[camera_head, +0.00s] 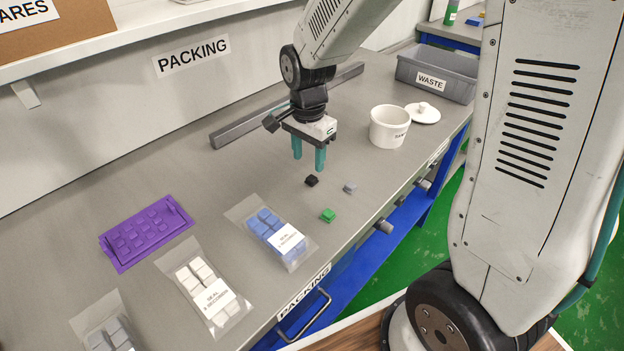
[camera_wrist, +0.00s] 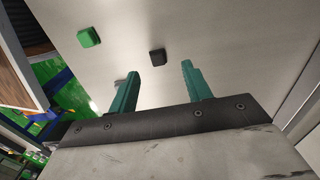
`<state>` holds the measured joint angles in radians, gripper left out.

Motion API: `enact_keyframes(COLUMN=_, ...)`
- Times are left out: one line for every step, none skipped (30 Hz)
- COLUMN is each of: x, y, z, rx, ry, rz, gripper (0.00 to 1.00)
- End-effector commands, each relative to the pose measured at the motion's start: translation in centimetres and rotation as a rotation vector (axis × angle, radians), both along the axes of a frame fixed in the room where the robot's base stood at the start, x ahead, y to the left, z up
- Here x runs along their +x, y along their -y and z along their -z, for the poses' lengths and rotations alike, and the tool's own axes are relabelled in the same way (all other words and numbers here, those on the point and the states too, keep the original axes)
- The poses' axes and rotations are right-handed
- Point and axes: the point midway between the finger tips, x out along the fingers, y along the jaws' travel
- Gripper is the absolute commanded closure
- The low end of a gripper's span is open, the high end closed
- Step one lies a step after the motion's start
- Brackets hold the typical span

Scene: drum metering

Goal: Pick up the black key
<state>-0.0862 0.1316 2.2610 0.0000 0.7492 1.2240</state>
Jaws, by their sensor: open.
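The black key (camera_head: 311,180) is a small dark block lying on the grey bench top. It also shows in the wrist view (camera_wrist: 158,57), ahead of the fingertips and roughly between their lines. My gripper (camera_head: 308,160) has two teal fingers pointing down, apart and empty, above the bench just behind the black key. In the wrist view my gripper (camera_wrist: 160,78) shows its fingers spread with nothing between them. A green key (camera_head: 328,215) lies nearer the bench front, and it shows at upper left in the wrist view (camera_wrist: 89,37). A grey key (camera_head: 350,188) lies right of the black key.
Bags of blue keys (camera_head: 272,233), white keys (camera_head: 203,288) and grey keys (camera_head: 108,326) lie at left, with a purple tray (camera_head: 146,232) behind. A white pot (camera_head: 389,127), its lid (camera_head: 423,113) and a waste bin (camera_head: 437,73) stand right. A grey bar (camera_head: 240,130) lies behind.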

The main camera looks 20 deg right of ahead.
Motion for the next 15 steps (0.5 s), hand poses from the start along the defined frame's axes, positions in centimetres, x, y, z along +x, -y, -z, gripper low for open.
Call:
enact_keyframes(x=-0.1, y=0.1, z=0.6, rx=0.0, ry=-0.002, rz=0.0, gripper=0.51)
enact_keyframes(x=-0.1, y=0.1, z=0.9, rx=0.0, ry=-0.002, rz=0.0, gripper=0.51)
enact_keyframes(x=-0.1, y=0.2, z=1.4, rx=0.0, ry=-0.002, rz=0.0, gripper=0.51)
enact_keyframes(x=-0.1, y=0.3, z=1.8, rx=0.0, ry=-0.003, rz=-0.001, gripper=0.51)
enact_keyframes(x=-0.2, y=0.4, z=2.3, rx=0.0, ry=-0.004, rz=-0.001, gripper=0.51)
enact_keyframes(x=-0.2, y=0.6, z=2.9, rx=-0.001, ry=-0.004, rz=-0.001, gripper=0.51)
enact_keyframes(x=-0.2, y=0.7, z=3.4, rx=0.0, ry=-0.005, rz=-0.001, gripper=0.51)
enact_keyframes(x=-0.2, y=0.8, z=3.9, rx=-0.001, ry=-0.004, rz=0.0, gripper=0.51)
enact_keyframes(x=-0.2, y=0.7, z=4.4, rx=0.0, ry=-0.003, rz=-0.001, gripper=0.51)
enact_keyframes(x=-0.2, y=0.7, z=4.7, rx=0.0, ry=-0.003, rz=-0.002, gripper=0.51)
enact_keyframes(x=-0.2, y=0.7, z=5.0, rx=0.0, ry=-0.002, rz=-0.002, gripper=0.51)
enact_keyframes(x=-0.2, y=0.7, z=5.3, rx=-0.001, ry=-0.002, rz=-0.002, gripper=0.51)
enact_keyframes(x=-0.2, y=0.7, z=5.5, rx=0.0, ry=-0.001, rz=-0.002, gripper=0.51)
enact_keyframes(x=-0.2, y=0.7, z=5.6, rx=0.0, ry=-0.001, rz=-0.002, gripper=0.51)
enact_keyframes(x=-0.1, y=0.7, z=5.6, rx=0.0, ry=0.0, rz=-0.002, gripper=0.51)
